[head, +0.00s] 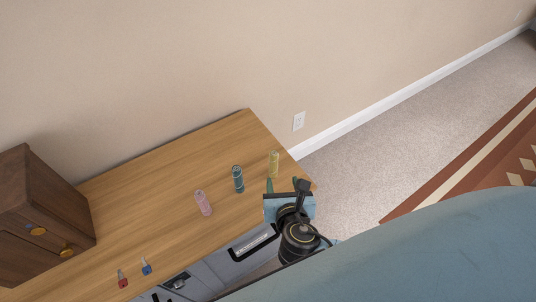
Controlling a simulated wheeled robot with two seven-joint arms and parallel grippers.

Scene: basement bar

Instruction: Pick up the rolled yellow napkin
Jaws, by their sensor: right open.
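The rolled yellow napkin (274,163) is on the wooden counter near its right end. My right gripper (282,183) is at the counter's right front edge, open, with its fingers toward the yellow napkin. In the picture the napkin shows just above the fingers, and nothing shows held between them. I cannot tell the exact gap or height between them. My left gripper is not in view.
A teal roll (238,179) and a pink roll (203,203) are to the left of the yellow one on the wooden counter (150,205). A brown wooden cabinet (60,205) stands at the left. Small red (123,279) and blue (146,267) items lie near the front. A wall rises behind.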

